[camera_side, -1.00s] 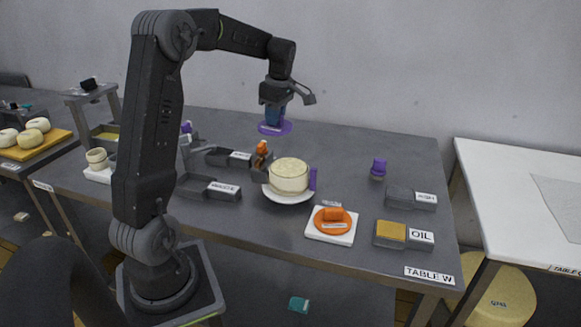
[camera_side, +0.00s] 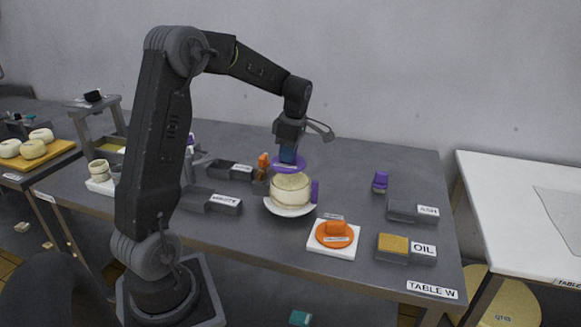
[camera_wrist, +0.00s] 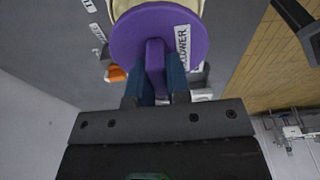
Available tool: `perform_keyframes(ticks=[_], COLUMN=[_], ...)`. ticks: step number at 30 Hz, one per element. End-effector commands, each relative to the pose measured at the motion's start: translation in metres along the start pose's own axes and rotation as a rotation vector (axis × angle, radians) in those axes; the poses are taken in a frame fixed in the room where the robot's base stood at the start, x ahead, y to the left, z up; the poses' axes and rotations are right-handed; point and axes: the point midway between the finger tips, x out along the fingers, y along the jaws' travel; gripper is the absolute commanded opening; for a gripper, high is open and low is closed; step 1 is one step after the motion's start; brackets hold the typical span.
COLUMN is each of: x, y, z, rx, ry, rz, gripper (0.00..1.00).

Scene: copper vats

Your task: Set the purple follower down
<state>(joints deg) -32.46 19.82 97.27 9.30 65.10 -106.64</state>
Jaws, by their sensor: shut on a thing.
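The purple follower (camera_side: 289,165) is a flat disc with an upright handle. My gripper (camera_side: 288,153) is shut on that handle, and the disc hangs roughly level below the fingers. The disc is right at the top of a cream-coloured round mould (camera_side: 291,190), which stands on a white dish (camera_side: 290,211). I cannot tell whether disc and mould touch. In the wrist view the blue fingers of my gripper (camera_wrist: 160,80) clasp the handle of the purple follower (camera_wrist: 125,40). The disc hides most of the pale mould there (camera_wrist: 120,5).
An orange disc (camera_side: 349,240) lies on a white board (camera_side: 330,250) at front right. An oil tray (camera_side: 405,249), another tray (camera_side: 410,211) and a purple-topped item (camera_side: 380,182) are to the right. A dark tray (camera_side: 212,201) stands left of the mould. The table's back right is clear.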

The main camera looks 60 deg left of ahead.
Motion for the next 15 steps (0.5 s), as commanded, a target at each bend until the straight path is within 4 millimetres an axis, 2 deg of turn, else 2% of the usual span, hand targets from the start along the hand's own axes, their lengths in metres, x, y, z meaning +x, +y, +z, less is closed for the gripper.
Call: perform_keyframes(ticks=[4,11,15], x=[0.006,0.037,0.043], y=[0.002,0.001,0.002], z=[0.007,0.012,0.012], rx=[0.001,0.000,0.000], ry=[0.000,0.001,0.000], rz=[0.000,-0.002,0.001], gripper=[0.00,0.00,0.00])
